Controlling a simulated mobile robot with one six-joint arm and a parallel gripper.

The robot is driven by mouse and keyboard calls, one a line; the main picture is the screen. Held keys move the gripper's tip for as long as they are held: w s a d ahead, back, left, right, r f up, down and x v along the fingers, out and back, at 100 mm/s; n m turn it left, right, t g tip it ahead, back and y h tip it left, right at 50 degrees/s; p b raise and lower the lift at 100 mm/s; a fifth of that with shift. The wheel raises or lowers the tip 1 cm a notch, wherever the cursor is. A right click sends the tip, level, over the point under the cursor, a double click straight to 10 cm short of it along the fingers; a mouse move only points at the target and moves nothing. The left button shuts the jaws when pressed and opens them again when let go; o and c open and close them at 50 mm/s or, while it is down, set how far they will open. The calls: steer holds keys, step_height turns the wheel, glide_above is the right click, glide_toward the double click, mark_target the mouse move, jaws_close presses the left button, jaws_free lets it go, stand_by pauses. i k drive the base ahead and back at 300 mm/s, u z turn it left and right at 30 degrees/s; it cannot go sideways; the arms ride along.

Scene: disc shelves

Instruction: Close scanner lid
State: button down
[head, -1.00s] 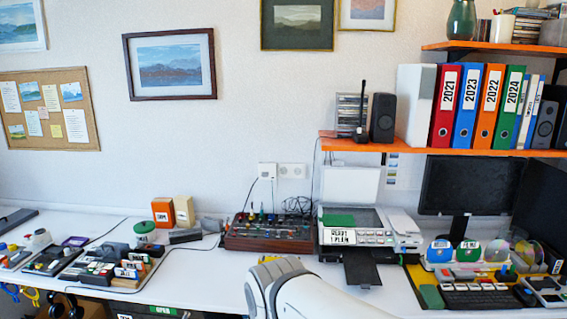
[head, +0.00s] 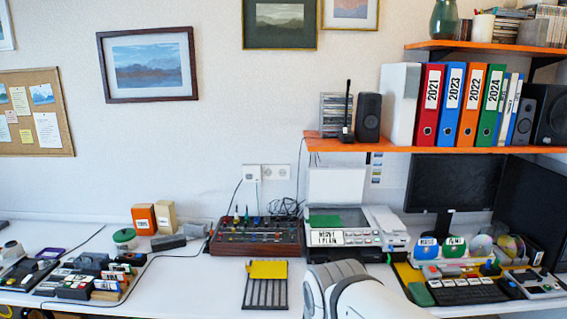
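The scanner (head: 372,238) is a grey-white machine on the desk, right of centre, with a row of buttons and a label on its front. Its white lid (head: 336,186) stands up, open, against the wall behind it. A green flat thing (head: 325,221) lies on the scanner's glass at the left. My white arm rises from the bottom edge in front of the scanner and covers the area just before it. My gripper is not in view, so its state does not show.
A dark red control box (head: 256,238) stands left of the scanner. A yellow-and-black slatted thing (head: 266,285) lies at the desk's front. The orange shelf (head: 385,147) with binders and a speaker hangs above the scanner. Monitors and a keyboard (head: 465,291) are at right.

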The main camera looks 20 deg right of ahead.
mark_target(326, 185)
steer(key=u, duration=0.05)
steer(key=i, duration=1.7)
steer(key=z, duration=0.05)
